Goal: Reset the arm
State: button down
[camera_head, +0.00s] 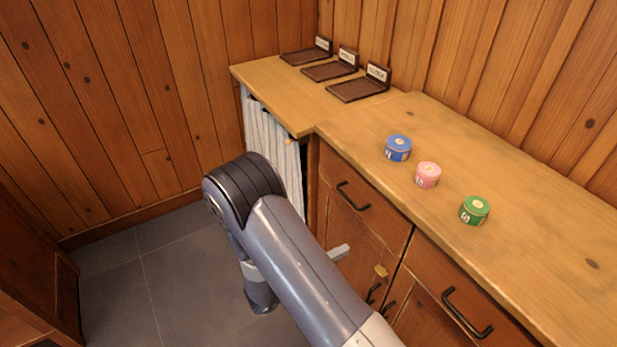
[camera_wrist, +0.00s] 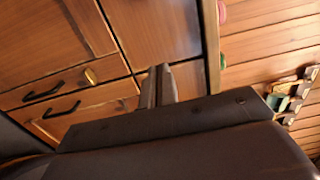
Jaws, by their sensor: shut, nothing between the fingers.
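My gripper shows at the middle of the wrist view (camera_wrist: 159,72), its two fingers together with nothing between them. In the head view my grey arm is folded in front of the cabinet, and a light fingertip piece (camera_head: 340,252) sticks out beside it near the cabinet doors. Most of the gripper is hidden behind the arm there. The gripper is below the countertop and apart from the spools. A blue spool (camera_head: 398,148), a pink spool (camera_head: 428,175) and a green spool (camera_head: 474,210) stand upright in a slanting row on the counter.
The wooden counter (camera_head: 540,250) has black-handled drawers and doors below. Three dark labelled trays (camera_head: 358,89) stand on the lower counter part at the back. A striped curtain (camera_head: 272,135) hangs under it. Grey tiled floor (camera_head: 180,270) is open at left; a dark cabinet (camera_head: 35,290) stands far left.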

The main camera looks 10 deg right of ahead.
aim_at(391, 224)
jog(key=x, duration=1.4)
jog(key=shift+r, duration=0.2)
